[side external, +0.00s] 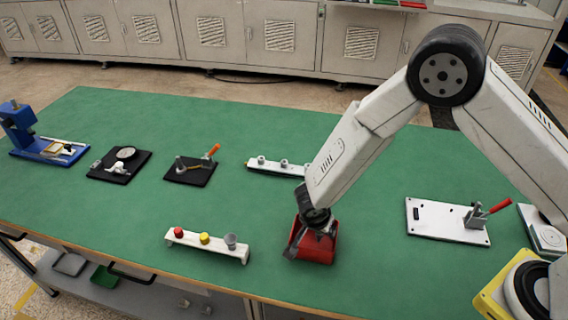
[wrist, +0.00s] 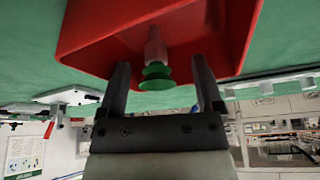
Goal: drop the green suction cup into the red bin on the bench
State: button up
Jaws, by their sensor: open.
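The red bin (side external: 322,250) stands on the green bench right under my gripper (side external: 312,226) in the side view. In the wrist view the red bin (wrist: 235,30) fills the top of the picture. My gripper (wrist: 160,68) is open, its two fingers apart at the bin's mouth. The green suction cup (wrist: 156,74), with a pale stem, shows between the fingers, with a visible gap on each side. It lines up with the bin's opening; I cannot tell whether it rests on anything. In the side view the cup is hidden.
A white rack (side external: 205,244) with red, yellow and grey cups stands left of the bin. Another white rack (side external: 280,168) lies behind it. A white plate with a red-handled clamp (side external: 448,220) is at right. Black fixtures (side external: 190,170) stand at left. Bench between is clear.

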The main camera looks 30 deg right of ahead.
jog(key=shift+r, duration=0.1)
jog(key=shift+r, duration=1.2)
notch_tip(320, 180, up, 4)
jog(key=shift+f, duration=0.2)
jog(key=w+d+n+t+y, duration=0.1)
jog(key=w+d+n, duration=0.3)
jog(key=w, duration=0.6)
jog(key=w+d+n+t+y, duration=0.1)
jog(key=w+d+n, duration=0.4)
jog(key=w, duration=0.6)
jog(key=shift+w+d+r+y, duration=0.2)
jog(key=shift+d+r+y, duration=0.1)
jog(key=shift+d, duration=1.05)
